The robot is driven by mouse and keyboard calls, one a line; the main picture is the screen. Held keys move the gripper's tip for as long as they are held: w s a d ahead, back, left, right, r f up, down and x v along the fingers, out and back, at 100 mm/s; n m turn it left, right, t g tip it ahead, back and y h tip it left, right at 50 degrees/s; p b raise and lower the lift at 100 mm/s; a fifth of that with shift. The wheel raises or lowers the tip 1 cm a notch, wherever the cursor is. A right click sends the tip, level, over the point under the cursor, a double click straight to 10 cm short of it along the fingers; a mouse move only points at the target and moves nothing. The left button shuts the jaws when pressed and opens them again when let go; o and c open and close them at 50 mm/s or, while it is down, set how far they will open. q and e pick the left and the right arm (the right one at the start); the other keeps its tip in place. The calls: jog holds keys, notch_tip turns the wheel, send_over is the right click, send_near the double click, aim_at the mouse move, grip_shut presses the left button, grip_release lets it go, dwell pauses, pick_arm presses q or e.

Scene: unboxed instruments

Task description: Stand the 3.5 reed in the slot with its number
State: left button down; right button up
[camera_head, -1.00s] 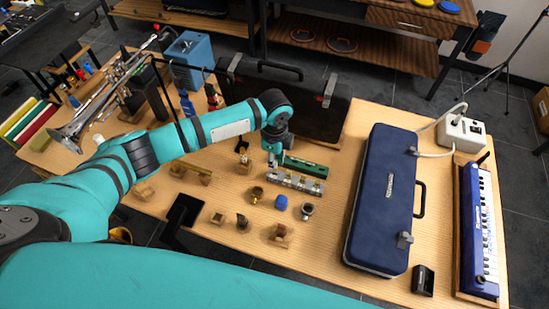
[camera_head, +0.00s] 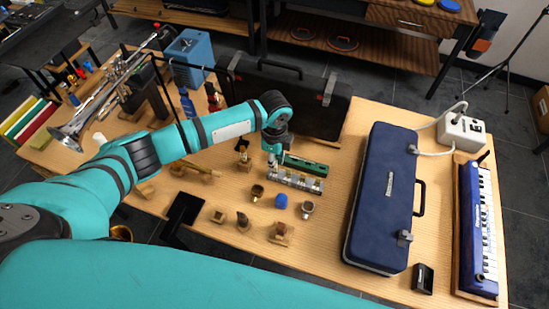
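My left gripper (camera_head: 275,161) points down at the left end of a small pale grey slotted rack (camera_head: 296,181) in the middle of the table. The gripper is small and seen from behind, so I cannot tell whether its fingers are open or shut. I cannot make out the 3.5 reed; a thin pale sliver shows beside the gripper, but I cannot tell what it is. The slot numbers are too small to read. My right gripper is not in view.
A green bar-shaped object (camera_head: 306,165) lies just behind the rack. A blue cup-like piece (camera_head: 281,201), a brass piece (camera_head: 257,191) and a ringed piece (camera_head: 307,208) stand in front. A long blue case (camera_head: 384,195) lies to the right, a black case (camera_head: 288,108) behind.

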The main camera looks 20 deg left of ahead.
aim_at(275, 171)
pick_arm(q)
jog(key=shift+f, duration=0.2)
jog(key=shift+p, duration=0.35)
dwell(0.4)
jog(key=shift+f+b, duration=0.6)
jog(key=shift+f, duration=0.7)
dwell(0.7)
dwell(0.4)
jog(key=c, duration=1.4)
grip_release()
jog(key=shift+r, duration=0.1)
notch_tip(275, 171, up, 12)
jog(key=shift+f, duration=0.1)
